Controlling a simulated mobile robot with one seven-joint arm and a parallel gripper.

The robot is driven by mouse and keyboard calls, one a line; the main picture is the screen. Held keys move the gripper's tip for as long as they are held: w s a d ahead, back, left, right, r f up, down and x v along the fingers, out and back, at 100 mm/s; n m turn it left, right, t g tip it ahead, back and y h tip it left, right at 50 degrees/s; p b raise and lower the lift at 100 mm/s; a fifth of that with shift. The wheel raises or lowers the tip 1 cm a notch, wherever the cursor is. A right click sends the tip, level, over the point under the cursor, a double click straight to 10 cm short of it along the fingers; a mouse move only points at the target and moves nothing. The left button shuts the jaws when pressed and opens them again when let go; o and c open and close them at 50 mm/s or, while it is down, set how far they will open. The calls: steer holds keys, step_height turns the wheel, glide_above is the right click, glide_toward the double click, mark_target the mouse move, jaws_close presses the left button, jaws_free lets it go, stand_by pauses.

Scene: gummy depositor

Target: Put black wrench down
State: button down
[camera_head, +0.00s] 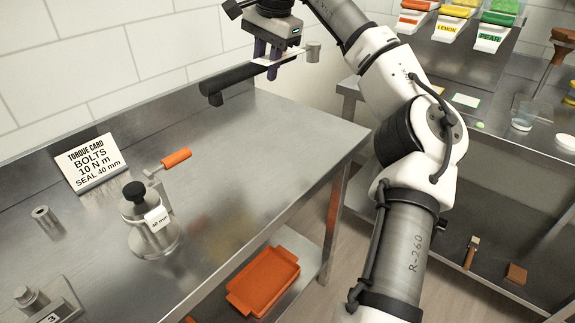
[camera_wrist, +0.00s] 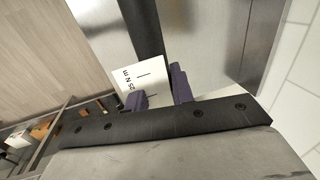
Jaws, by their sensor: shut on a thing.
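The black wrench (camera_head: 232,79) is a dark bar with a black head at its left end and a grey cylinder at its right end. My gripper (camera_head: 267,52) is shut on it with purple fingers, above the far right part of the steel bench. A white tag between the fingers reads "25 N m" in the wrist view. There the black bar (camera_wrist: 143,28) runs up from between the fingers (camera_wrist: 160,92). Whether the wrench touches the bench is hard to tell; it appears held above the surface.
The steel bench (camera_head: 255,150) has free room at its middle and right. A torque card (camera_head: 92,163), an orange-handled tool (camera_head: 176,158), a metal device tagged 40 mm (camera_head: 152,235) and a small cylinder (camera_head: 45,220) stand left. An orange tray (camera_head: 264,282) lies on the lower shelf.

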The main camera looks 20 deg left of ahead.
mark_target(271, 159)
steer(key=shift+s+d+f, duration=0.1)
steer(key=shift+s+d, duration=0.2)
steer(key=shift+d, duration=0.1)
steer(key=d+x, duration=0.1)
steer(key=x, duration=0.5)
steer(key=s+d+x, duration=0.1)
steer(key=x, duration=0.6)
steer(key=d+x, duration=0.1)
steer(key=x, duration=0.5)
steer(key=shift+s+d+f, duration=0.15)
steer(key=shift+d+f, duration=0.15)
steer(key=shift+f, duration=0.3)
steer(key=shift+f, duration=0.2)
steer(key=c, duration=1.3)
jaws_free()
steer(key=shift+o, duration=0.6)
steer(key=shift+r, duration=0.15)
steer(key=v, duration=1.2)
steer(key=shift+b, duration=0.35)
